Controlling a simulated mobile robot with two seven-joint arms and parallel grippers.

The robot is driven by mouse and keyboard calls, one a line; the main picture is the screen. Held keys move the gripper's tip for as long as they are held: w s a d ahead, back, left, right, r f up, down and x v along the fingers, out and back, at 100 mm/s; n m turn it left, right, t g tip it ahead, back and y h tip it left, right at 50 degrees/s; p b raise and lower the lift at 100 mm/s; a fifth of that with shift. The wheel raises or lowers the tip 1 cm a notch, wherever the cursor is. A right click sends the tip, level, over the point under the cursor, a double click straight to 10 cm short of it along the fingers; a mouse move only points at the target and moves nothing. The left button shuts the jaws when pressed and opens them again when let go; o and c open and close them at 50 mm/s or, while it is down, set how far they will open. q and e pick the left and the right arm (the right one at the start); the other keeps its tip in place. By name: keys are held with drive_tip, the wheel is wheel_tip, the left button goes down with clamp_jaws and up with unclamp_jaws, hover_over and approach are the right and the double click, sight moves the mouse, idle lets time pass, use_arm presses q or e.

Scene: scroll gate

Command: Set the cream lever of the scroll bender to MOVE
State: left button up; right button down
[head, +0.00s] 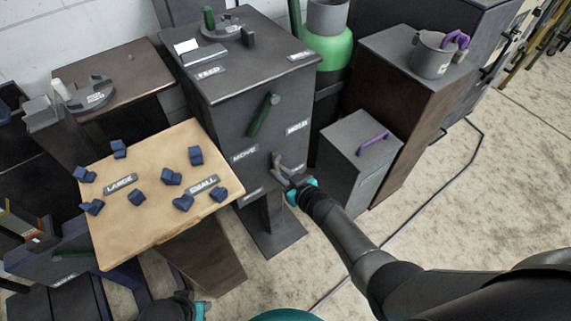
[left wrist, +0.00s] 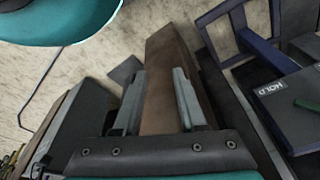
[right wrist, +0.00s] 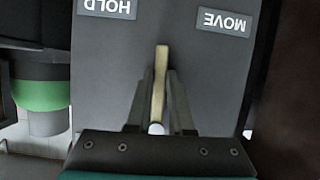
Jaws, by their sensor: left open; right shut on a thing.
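The scroll bender is a dark grey cabinet (head: 225,115) with a MOVE label (head: 243,153) at left and a HOLD label (head: 297,127) at right on its front. The cream lever (right wrist: 160,85) shows in the right wrist view between my right fingers, pointing about midway between the upside-down HOLD (right wrist: 107,8) and MOVE (right wrist: 224,22) labels. My right gripper (right wrist: 158,80) is shut on it; in the head view this gripper (head: 284,176) is at the cabinet front, hiding part of the lever. My left gripper (left wrist: 159,75) is open and empty, low, facing a brown pedestal (left wrist: 165,100).
A green-handled lever (head: 263,114) is on the cabinet front above. A wooden table (head: 135,215) with several blue pieces stands left. A grey box with a purple handle (head: 373,143) stands close right of my right gripper.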

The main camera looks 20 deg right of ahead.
drive_tip(key=shift+s+a+r+m+y+p, duration=0.1)
drive_tip(key=shift+s+a+m+y+p, duration=0.2)
drive_tip(key=shift+a+m+y+p, duration=0.35)
drive_tip(key=shift+a+m+y, duration=0.2)
drive_tip(key=shift+m+y, duration=0.05)
drive_tip(key=shift+m, duration=0.3)
drive_tip(key=shift+s+a+r+m+g+y, duration=0.2)
drive_tip(key=shift+s+a+m+g+y, duration=0.1)
drive_tip(key=shift+a+m+y, duration=0.3)
use_arm(q)
drive_tip(key=shift+s+a+f, duration=0.15)
drive_tip(key=shift+s+f, duration=0.15)
drive_tip(key=shift+f, duration=0.3)
drive_tip(key=shift+s+a+f, duration=0.15)
drive_tip(key=shift+s+f, duration=0.15)
drive_tip(key=shift+f, duration=0.35)
drive_tip(key=shift+s+a+f, duration=0.15)
drive_tip(key=shift+s+f, duration=0.15)
drive_tip(key=shift+f, duration=0.3)
use_arm(e)
drive_tip(key=shift+a+r+m, duration=0.2)
drive_tip(key=shift+a+m, duration=0.1)
drive_tip(key=shift+m, duration=0.4)
drive_tip(key=shift+y, duration=0.3)
drive_tip(key=c, duration=0.8)
unclamp_jaws()
drive_tip(key=shift+s+r, duration=0.1)
